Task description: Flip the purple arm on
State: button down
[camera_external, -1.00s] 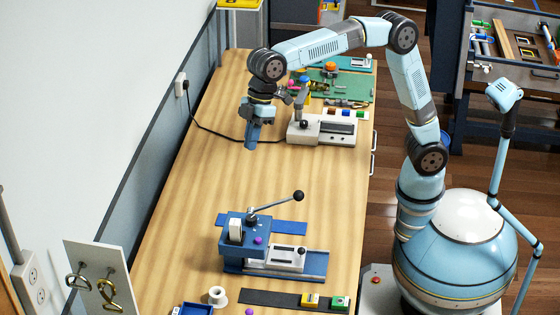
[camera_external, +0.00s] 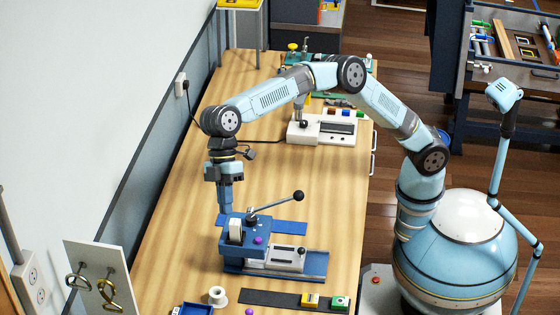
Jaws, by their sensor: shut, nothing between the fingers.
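The only purple things I can make out are a small purple knob (camera_external: 258,240) on the front of the blue press-like machine (camera_external: 238,254) and a purple bit (camera_external: 250,311) at the bottom edge. I cannot tell a purple arm for certain. My gripper (camera_external: 224,207) points straight down, shut and empty, at the back left of the machine, just above or behind its white dial. Whether its tips touch the machine is unclear. A metal lever with a black ball (camera_external: 298,196) rises from the machine to the right.
A white device (camera_external: 322,128) with a small black-knobbed lever and a cable stands farther back. A white spool (camera_external: 217,295), a blue tray (camera_external: 192,310) and a dark strip (camera_external: 270,299) with yellow and green blocks lie in front. The middle of the table is clear.

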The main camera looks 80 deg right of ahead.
notch_tip(320, 180, down, 17)
jog(key=a, duration=0.1)
jog(key=shift+a+f, duration=0.15)
jog(key=shift+a, duration=0.15)
jog(key=s+a+f, duration=0.4)
jog(key=a+f, duration=0.3)
jog(key=f, duration=0.2)
jog(key=shift+s+a, duration=0.25)
jog(key=shift+s, duration=0.15)
